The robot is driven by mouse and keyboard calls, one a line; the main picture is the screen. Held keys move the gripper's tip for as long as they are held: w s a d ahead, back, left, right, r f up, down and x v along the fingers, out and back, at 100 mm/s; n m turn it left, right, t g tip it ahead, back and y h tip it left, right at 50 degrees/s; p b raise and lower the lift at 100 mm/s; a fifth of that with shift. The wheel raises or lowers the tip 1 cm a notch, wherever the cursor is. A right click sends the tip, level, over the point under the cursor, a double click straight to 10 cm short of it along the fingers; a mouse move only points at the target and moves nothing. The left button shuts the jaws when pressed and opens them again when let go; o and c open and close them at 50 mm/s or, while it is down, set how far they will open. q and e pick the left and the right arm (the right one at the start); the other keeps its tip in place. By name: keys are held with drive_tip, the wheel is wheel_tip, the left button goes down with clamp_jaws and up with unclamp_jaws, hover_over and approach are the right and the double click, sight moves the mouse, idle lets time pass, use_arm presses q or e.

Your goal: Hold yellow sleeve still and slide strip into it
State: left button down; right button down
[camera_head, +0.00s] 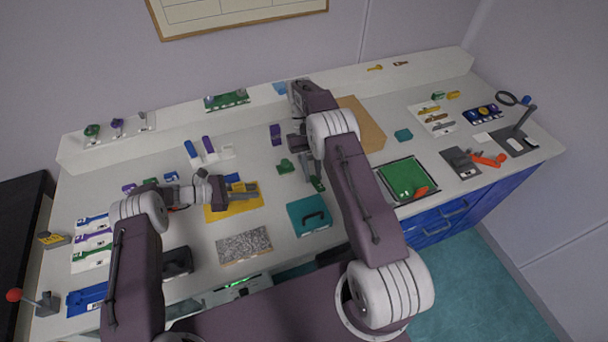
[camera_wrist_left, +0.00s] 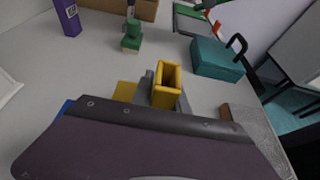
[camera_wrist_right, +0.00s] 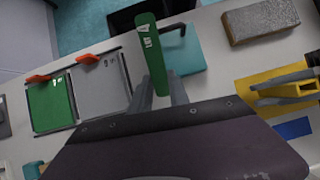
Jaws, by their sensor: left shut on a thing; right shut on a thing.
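My left gripper (camera_head: 250,189) is shut on the yellow sleeve (camera_wrist_left: 167,84), just above a yellow mat (camera_head: 222,213). In the left wrist view the sleeve stands between the fingertips with its hollow end showing. The sleeve also shows at the right of the right wrist view (camera_wrist_right: 304,89). My right gripper (camera_head: 311,180) is shut on a green strip (camera_wrist_right: 152,45), which sticks out beyond the fingers. In the head view the strip (camera_head: 318,185) is small and partly hidden by my right arm. Strip and sleeve are apart, the strip to the right of the sleeve.
A teal box with a black handle (camera_head: 308,215) and a speckled grey slab (camera_head: 244,245) lie in front. A green block (camera_head: 285,166) and a purple block (camera_head: 275,134) stand behind the gap between my grippers. A green tray (camera_head: 405,178) lies at the right.

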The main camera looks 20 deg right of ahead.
drive_tip(key=n+h, duration=0.1)
drive_tip(key=n, duration=0.1)
drive_tip(key=r+n+h, duration=0.1)
drive_tip(key=n, duration=0.1)
drive_tip(key=shift+w+d+g, duration=0.2)
drive_tip(key=shift+g, duration=0.2)
drive_tip(key=shift+w+r+n+h, duration=0.1)
drive_tip(key=shift+r+n+h, duration=0.15)
drive_tip(key=shift+n+h, duration=0.35)
drive_tip(key=shift+r+n+h, duration=0.2)
drive_tip(key=shift+n+h, duration=0.3)
drive_tip(key=shift+n, duration=0.1)
drive_tip(key=n+h, duration=0.1)
drive_tip(key=n, duration=0.1)
drive_tip(key=w+r+n+t+h, duration=0.1)
drive_tip(key=n+h, duration=0.1)
drive_tip(key=shift+a+r, duration=0.15)
drive_tip(key=shift+r, duration=0.05)
drive_tip(key=w+a+r+n+t+h, duration=0.35)
drive_tip(key=a+n+t, duration=0.55)
drive_tip(key=n+t, duration=0.85)
drive_tip(key=s+a+n+t+y, duration=0.1)
drive_tip(key=a+n+t+y, duration=0.5)
drive_tip(key=a+n+y, duration=0.3)
drive_tip(key=a+y, duration=0.1)
drive_tip(key=a, duration=0.3)
drive_tip(key=shift+s+a+f, duration=0.2)
drive_tip(key=shift+a+f, duration=0.05)
drive_tip(key=shift+a, duration=0.05)
drive_tip(key=shift+s, duration=0.1)
